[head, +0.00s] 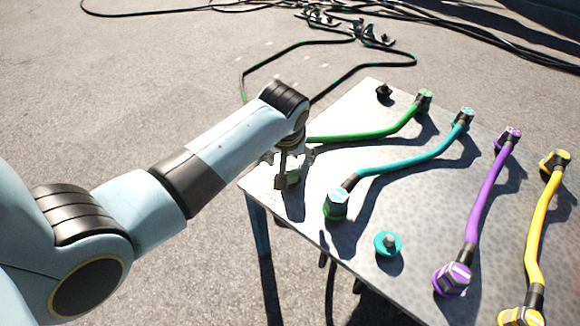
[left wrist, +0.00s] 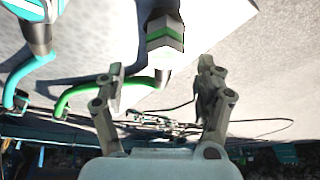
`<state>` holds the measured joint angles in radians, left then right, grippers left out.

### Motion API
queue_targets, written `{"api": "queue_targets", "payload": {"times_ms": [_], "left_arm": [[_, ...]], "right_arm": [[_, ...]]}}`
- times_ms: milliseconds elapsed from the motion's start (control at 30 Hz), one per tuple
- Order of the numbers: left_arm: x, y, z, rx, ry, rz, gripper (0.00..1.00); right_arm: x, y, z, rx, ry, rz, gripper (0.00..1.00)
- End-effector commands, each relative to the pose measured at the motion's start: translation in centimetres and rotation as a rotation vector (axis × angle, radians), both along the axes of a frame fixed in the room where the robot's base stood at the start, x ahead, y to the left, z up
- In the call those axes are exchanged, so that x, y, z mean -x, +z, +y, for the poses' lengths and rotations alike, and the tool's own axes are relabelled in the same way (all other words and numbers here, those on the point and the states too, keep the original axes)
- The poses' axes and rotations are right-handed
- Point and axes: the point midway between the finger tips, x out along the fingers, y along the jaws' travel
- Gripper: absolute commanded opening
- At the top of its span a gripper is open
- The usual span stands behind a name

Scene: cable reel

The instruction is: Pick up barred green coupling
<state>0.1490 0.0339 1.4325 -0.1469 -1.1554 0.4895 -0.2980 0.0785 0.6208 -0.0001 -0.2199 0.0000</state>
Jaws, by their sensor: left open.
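A green cable (head: 375,135) lies on the table with a coupling at each end. Its far coupling (head: 424,97) is near the table's back edge. Its near coupling (head: 292,176) is partly hidden by my left gripper (head: 292,160) in the head view. In the left wrist view, this near coupling (left wrist: 163,42) is dark and light with a green stripe across it. My left gripper (left wrist: 162,72) is open, with its fingers apart on either side of the coupling's cable end; neither finger visibly touches it. I cannot tell which end carries the bar mark. My right gripper is not in view.
A teal cable (head: 410,166) with couplings lies just right of the green one; its near coupling (head: 336,204) is close. Purple (head: 484,200) and yellow (head: 540,225) cables lie farther right. A teal cap (head: 388,243) and black cap (head: 384,91) sit on the table (head: 425,205).

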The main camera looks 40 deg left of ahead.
Motion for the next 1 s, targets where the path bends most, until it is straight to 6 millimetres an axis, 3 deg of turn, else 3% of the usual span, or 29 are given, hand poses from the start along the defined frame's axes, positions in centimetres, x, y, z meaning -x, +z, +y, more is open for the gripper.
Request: {"api": "queue_targets", "payload": {"times_ms": [300, 633, 1000], "left_arm": [[-1.2, -4.4, 1.3, -0.001, -0.001, 0.001, 0.71], [-1.5, -4.7, 1.4, -0.001, -0.001, -0.001, 0.70], [-1.4, -4.7, 1.4, 0.000, -0.001, 0.000, 0.21]], "right_arm": [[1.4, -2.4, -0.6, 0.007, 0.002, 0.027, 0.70], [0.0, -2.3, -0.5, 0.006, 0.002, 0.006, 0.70], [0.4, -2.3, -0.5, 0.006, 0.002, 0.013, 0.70]]}}
